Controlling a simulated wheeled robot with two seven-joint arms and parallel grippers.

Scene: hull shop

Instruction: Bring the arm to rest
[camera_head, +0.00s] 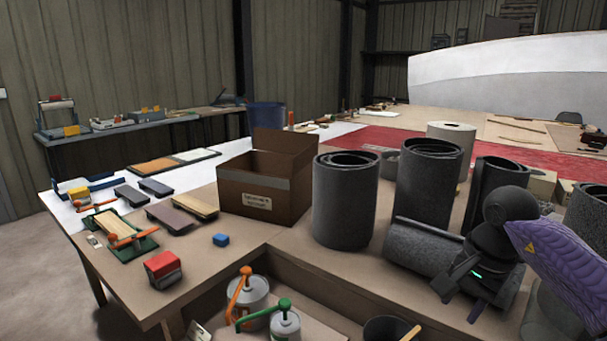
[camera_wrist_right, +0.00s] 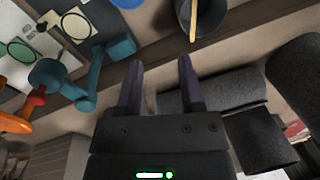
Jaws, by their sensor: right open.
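My right arm comes in from the right edge in a purple quilted sleeve (camera_head: 570,250). My right gripper (camera_head: 461,300) points down and to the left, in front of the grey rolls. In the right wrist view its two dark fingers (camera_wrist_right: 161,68) stand apart with nothing held between them. A lying grey roll (camera_head: 425,250) is just behind the gripper in the head view. My left gripper is in neither view.
Upright grey rolls (camera_head: 345,205) crowd the table's right side. A cardboard box (camera_head: 255,190) stands left of them. Pump cans (camera_head: 285,326) and a dark bucket with a stick (camera_head: 385,330) sit in the lower front area.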

